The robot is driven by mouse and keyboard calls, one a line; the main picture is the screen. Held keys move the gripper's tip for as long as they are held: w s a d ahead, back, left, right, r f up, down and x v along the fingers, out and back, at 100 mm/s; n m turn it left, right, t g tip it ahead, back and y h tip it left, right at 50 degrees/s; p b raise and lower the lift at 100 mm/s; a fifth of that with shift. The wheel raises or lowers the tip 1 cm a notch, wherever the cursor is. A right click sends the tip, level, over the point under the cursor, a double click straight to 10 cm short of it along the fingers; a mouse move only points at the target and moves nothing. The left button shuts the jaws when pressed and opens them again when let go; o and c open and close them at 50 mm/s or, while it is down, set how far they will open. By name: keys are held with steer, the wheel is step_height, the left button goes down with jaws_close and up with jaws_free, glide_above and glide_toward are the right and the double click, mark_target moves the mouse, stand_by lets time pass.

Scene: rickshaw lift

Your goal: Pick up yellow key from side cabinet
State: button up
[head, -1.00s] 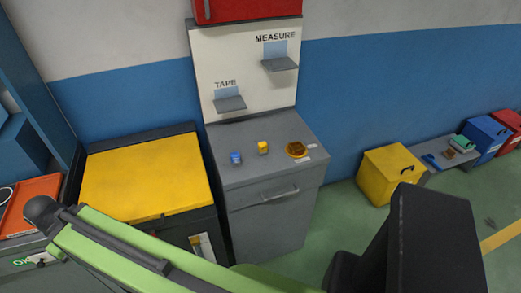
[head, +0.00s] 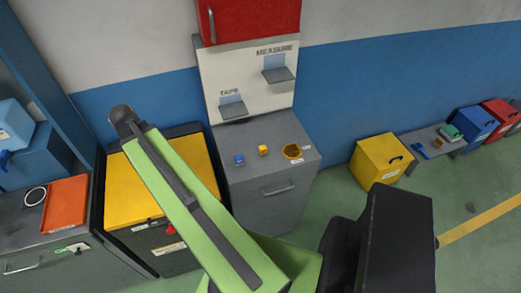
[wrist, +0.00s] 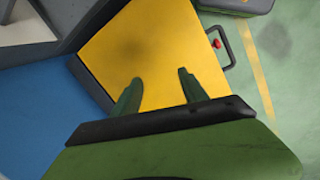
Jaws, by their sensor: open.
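The small yellow item (head: 263,150), which I take for the yellow key, stands on top of the grey side cabinet (head: 273,205) in the head view. A blue item (head: 239,160) is to its left and a round amber dish (head: 292,152) to its right. My gripper (wrist: 158,78) shows in the wrist view with its two dark green fingers apart and nothing between them. A yellow panel fills the view behind the fingers. The key is not visible in the wrist view. My gripper's fingertips cannot be made out in the head view.
A yellow-topped cabinet (head: 180,180) stands left of the side cabinet, partly behind my arm. A panel with TAPE and MEASURE shelves (head: 278,74) rises behind the side cabinet. A yellow bin (head: 378,164) stands to the right. Green floor lies clear between them.

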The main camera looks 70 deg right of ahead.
steer(key=s+d+n+g, duration=0.1)
steer(key=s+d+n, duration=0.1)
steer(key=s+d, duration=0.95)
steer(key=n+g+h, duration=0.1)
steer(key=n+g, duration=0.1)
steer(key=n, duration=0.1)
glide_toward(261, 148)
steer(key=b+x, duration=0.6)
steer(key=b, duration=0.5)
steer(key=shift+s+d, duration=0.1)
steer(key=shift+s, duration=0.05)
steer(key=shift+s+d+f+b, duration=0.1)
steer(key=shift+s+f+b, duration=0.05)
steer(key=shift+f+b, duration=0.2)
steer(key=shift+r, duration=0.1)
steer(key=b+x, duration=0.5)
steer(key=shift+f, duration=0.3)
steer(key=shift+r, duration=0.2)
jaws_close()
